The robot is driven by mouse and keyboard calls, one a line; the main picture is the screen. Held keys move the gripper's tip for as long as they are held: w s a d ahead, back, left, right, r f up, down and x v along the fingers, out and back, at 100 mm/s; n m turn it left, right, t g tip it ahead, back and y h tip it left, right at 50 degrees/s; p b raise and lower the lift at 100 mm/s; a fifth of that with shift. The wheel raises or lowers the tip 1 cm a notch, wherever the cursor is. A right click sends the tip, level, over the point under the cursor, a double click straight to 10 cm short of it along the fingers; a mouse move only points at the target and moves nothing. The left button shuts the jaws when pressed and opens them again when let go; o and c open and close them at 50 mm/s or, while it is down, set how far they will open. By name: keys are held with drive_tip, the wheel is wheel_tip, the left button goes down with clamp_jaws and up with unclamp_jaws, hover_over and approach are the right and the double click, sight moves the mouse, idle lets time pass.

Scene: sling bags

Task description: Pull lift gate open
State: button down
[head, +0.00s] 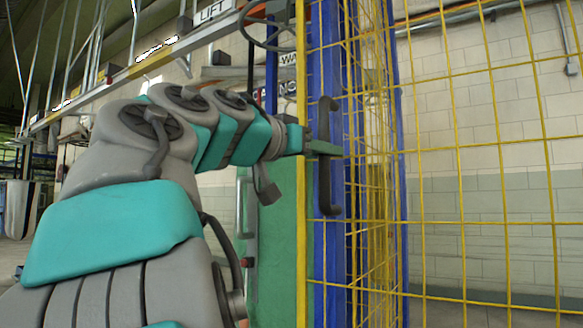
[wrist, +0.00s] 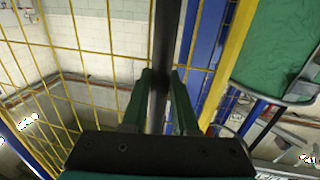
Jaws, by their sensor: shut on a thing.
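The lift gate (head: 480,185) is a yellow wire mesh panel in the right half of the head view; its mesh also shows in the wrist view (wrist: 82,60). A dark vertical bar handle (head: 324,185) stands beside a blue post. My gripper (head: 326,149) reaches the handle's upper part from the left. In the wrist view the green fingers (wrist: 160,75) stand on either side of the dark handle bar (wrist: 165,35) and are shut on it. The far side of the grip is hidden in the head view.
A blue post (head: 328,70) and a yellow upright (head: 302,230) stand close by my gripper. A green panel (head: 277,250) is left of them. A handwheel (head: 270,25) hangs above. A pale block wall (head: 490,130) lies behind the mesh.

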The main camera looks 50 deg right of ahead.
drive_tip(key=shift+s+d, duration=0.1)
drive_tip(key=shift+s, duration=1.2)
drive_tip(key=c, duration=0.7)
unclamp_jaws()
drive_tip(key=a, duration=0.5)
drive_tip(key=w+a, duration=0.1)
drive_tip(key=a, duration=0.1)
drive_tip(key=shift+a, duration=0.4)
